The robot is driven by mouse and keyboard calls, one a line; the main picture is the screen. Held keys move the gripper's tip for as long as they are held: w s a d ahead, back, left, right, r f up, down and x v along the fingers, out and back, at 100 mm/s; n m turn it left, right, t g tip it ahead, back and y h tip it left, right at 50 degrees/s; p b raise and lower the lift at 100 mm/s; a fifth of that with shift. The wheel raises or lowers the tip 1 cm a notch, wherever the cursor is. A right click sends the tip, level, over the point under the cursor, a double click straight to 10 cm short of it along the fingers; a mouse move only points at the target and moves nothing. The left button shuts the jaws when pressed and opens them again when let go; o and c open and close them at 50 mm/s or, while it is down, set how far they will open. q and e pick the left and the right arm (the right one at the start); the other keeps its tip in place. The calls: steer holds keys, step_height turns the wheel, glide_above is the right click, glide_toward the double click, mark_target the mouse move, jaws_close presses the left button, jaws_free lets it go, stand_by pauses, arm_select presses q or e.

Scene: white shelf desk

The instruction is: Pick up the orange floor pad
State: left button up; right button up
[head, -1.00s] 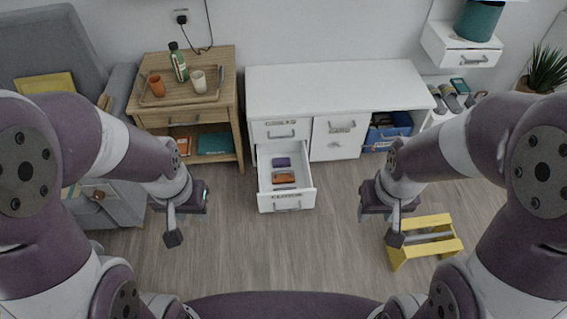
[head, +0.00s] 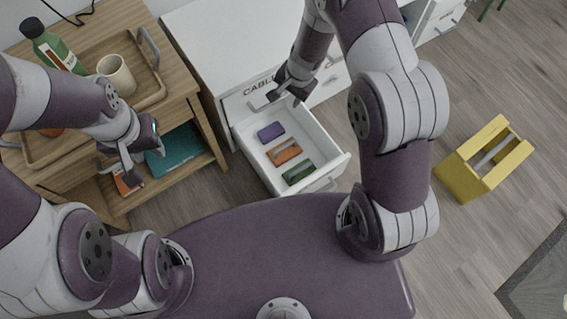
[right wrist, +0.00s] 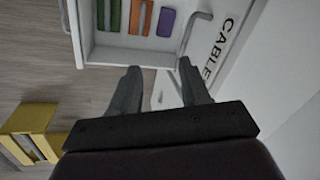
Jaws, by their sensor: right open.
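The orange floor pad (head: 284,152) lies in the open white drawer (head: 335,169), between a purple pack (head: 271,131) and a green pack (head: 298,172). In the right wrist view the orange pad (right wrist: 140,18) shows at the top, partly cut off by the frame edge. My right gripper (head: 286,98) is open and empty, above the back end of the drawer near the cabinet front. In the right wrist view its two fingers (right wrist: 160,68) stand apart, short of the pad. My left gripper (head: 140,160) hangs by the wooden side table; its finger gap is unclear.
The white cabinet (head: 215,40) stands behind the drawer. A wooden side table (head: 190,85) at left holds a tray with a green bottle (head: 52,45) and a mug (head: 117,75).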

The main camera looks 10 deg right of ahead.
mark_target(286, 145)
steer(key=w+f+m+b, duration=0.1)
steer(key=f+b, duration=0.5)
steer(key=f, duration=0.6)
steer(key=w+f+m+b, duration=0.1)
steer(key=f+b, duration=0.5)
steer(key=f, duration=0.7)
steer(key=f+m+b, duration=0.2)
steer(key=f+b, duration=0.4)
steer(key=f, duration=0.7)
steer(key=shift+w+m+h, duration=0.3)
steer(key=shift+w+h, duration=0.1)
arm_select(q)
step_height(286, 145, down, 22)
steer(key=shift+s+d+r, duration=0.15)
steer(key=shift+s, duration=0.05)
arm_select(e)
steer(key=shift+r, duration=0.15)
jaws_close()
